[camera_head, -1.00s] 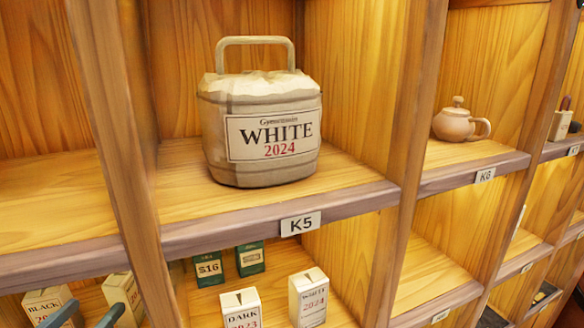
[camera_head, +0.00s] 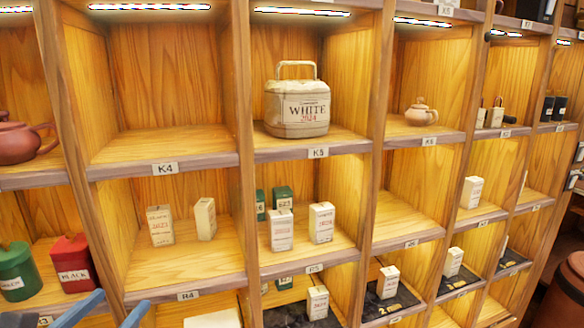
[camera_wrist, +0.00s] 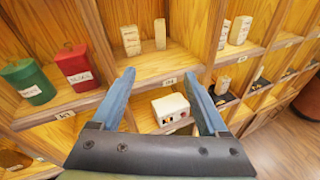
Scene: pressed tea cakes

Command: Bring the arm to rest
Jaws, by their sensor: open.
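My gripper (camera_wrist: 158,85) is open in the wrist view, with its two blue fingers spread and nothing between them. It points toward the lower shelves, with a white box (camera_wrist: 170,107) beyond the fingers in a lower compartment. In the head view, the blue fingers of my gripper (camera_head: 105,309) show at the lower left edge. The cream package labelled WHITE 2024 (camera_head: 297,112) stands upright in compartment K5, apart from my gripper.
A wooden shelf wall (camera_head: 172,170) fills the view. Small boxes (camera_head: 321,222), a clay teapot (camera_head: 420,115), a red canister (camera_head: 73,265) and a green canister (camera_head: 17,272) stand in compartments. Compartment K4 is empty. Open floor (camera_wrist: 275,140) shows at the right.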

